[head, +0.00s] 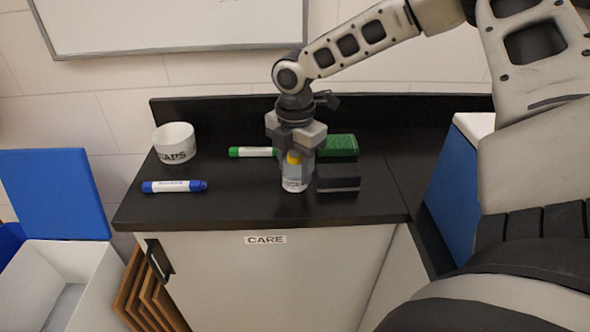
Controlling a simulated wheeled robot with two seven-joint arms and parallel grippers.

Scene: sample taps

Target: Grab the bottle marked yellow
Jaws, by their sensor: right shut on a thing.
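A small clear bottle with a yellow mark (293,183) stands upright on the black counter (230,207), near its front edge. My right gripper (295,154) points down over the bottle and is shut on its upper part. The gripper's fingers hide part of the bottle's top. The bottle's base appears to be at the counter surface; I cannot tell whether it touches. My left gripper is not in view.
A green marker (252,152), a green block (338,145) and a dark block (338,183) lie close to the bottle. A blue marker (174,186) and a white CAPS cup (174,142) are at the left. A low backsplash runs behind.

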